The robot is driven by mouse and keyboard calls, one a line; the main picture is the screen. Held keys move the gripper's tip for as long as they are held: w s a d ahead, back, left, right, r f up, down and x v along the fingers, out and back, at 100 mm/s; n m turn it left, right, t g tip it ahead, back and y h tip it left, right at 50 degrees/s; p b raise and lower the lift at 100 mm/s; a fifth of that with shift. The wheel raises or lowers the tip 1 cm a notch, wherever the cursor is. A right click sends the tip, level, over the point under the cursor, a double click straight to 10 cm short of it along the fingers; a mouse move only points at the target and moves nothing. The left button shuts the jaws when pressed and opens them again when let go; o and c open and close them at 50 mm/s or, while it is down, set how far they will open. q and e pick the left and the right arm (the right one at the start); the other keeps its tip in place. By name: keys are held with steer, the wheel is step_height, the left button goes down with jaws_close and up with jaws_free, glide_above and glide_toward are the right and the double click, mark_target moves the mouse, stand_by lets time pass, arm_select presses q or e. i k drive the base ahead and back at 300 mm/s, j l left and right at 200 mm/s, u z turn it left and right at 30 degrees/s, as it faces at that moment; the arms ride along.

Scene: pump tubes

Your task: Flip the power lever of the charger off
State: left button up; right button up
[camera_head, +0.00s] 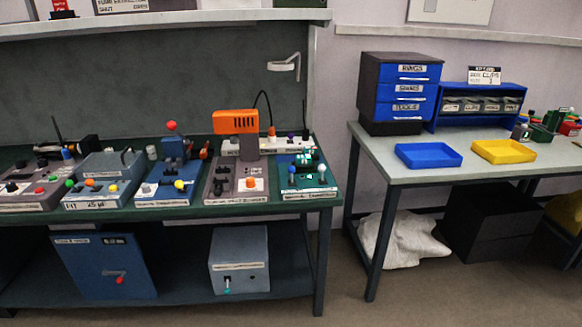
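No label that I can read says charger, so I cannot tell for sure which unit it is. Candidates are a blue unit (304,178) with lit teal spots at the right end of the green bench, and a grey box (239,262) on the lower shelf with a small teal-tipped lever (228,291) pointing down at its front. A blue box (104,266) on the same shelf has a red-tipped handle (119,279). Neither of my grippers is in view.
Several control units stand along the green bench, including a grey one (222,185) with an orange head. A second table (385,160) at right holds blue (428,155) and yellow (504,151) trays and drawers (401,88). The floor in front (440,300) is clear.

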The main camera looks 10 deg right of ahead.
mark_target(291, 170)
steer(key=i+l+z, duration=0.25)
steer(key=i, duration=0.6)
steer(key=i+j+z, duration=0.15)
steer(key=i+z, duration=0.15)
steer(key=i, duration=0.5)
